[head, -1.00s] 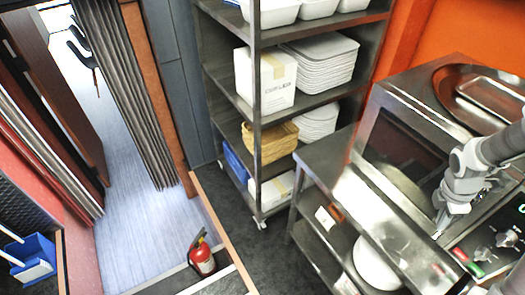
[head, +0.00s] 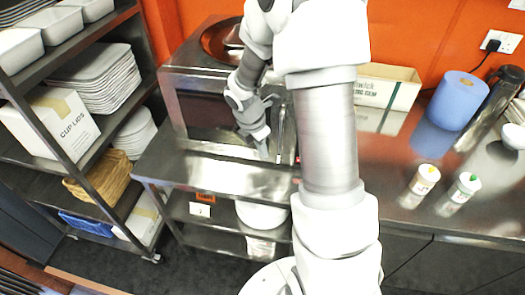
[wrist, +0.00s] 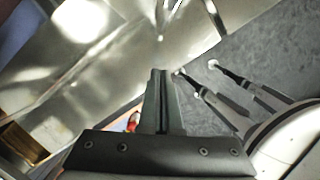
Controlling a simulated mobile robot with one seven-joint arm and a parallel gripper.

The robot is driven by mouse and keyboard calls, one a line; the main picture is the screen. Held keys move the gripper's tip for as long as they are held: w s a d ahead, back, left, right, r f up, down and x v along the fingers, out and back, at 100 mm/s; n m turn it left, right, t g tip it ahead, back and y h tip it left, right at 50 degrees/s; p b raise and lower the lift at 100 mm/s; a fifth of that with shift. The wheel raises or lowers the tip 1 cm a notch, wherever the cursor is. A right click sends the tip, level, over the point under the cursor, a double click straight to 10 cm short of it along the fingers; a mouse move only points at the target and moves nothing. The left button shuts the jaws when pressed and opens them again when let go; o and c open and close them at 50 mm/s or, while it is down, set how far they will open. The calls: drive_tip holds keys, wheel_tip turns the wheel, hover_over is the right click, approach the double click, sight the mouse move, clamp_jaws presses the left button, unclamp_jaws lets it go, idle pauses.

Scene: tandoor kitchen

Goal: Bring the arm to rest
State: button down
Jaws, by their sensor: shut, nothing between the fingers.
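My arm rises in the middle of the head view and bends down to the left at its far end. My gripper (head: 263,154) points downward in front of the steel oven (head: 187,108), above the steel stand (head: 225,178). I cannot tell how close it is to the stand. In the wrist view my gripper (wrist: 160,72) shows its two dark fingers pressed together with nothing between them.
A rack (head: 97,165) with a cup-lid box (head: 58,122) and stacked trays stands at left. The steel counter at right (head: 400,222) holds a film box (head: 385,88), a blue roll (head: 458,100) and two small jars (head: 424,180) (head: 463,187). Dark floor lies below.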

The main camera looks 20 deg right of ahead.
drive_tip(key=s+a+r+m+t+b, duration=0.15)
drive_tip(key=s+r+m, duration=0.3)
drive_tip(key=r, duration=0.45)
drive_tip(key=s+a+r+m+t, duration=0.1)
drive_tip(key=s+a+r+m, duration=0.3)
drive_tip(key=r, duration=0.5)
drive_tip(key=s+a+r+m+t+y, duration=0.1)
drive_tip(key=s+r+m, duration=0.1)
drive_tip(key=s+m, duration=0.3)
drive_tip(key=s+a+r+m+t+y, duration=0.1)
drive_tip(key=s+a+r+m, duration=0.1)
drive_tip(key=s+m, duration=0.4)
drive_tip(key=shift+a+m+y+b, duration=0.2)
drive_tip(key=shift+m+y+b, duration=0.2)
drive_tip(key=shift+m, duration=0.35)
drive_tip(key=shift+d, duration=0.15)
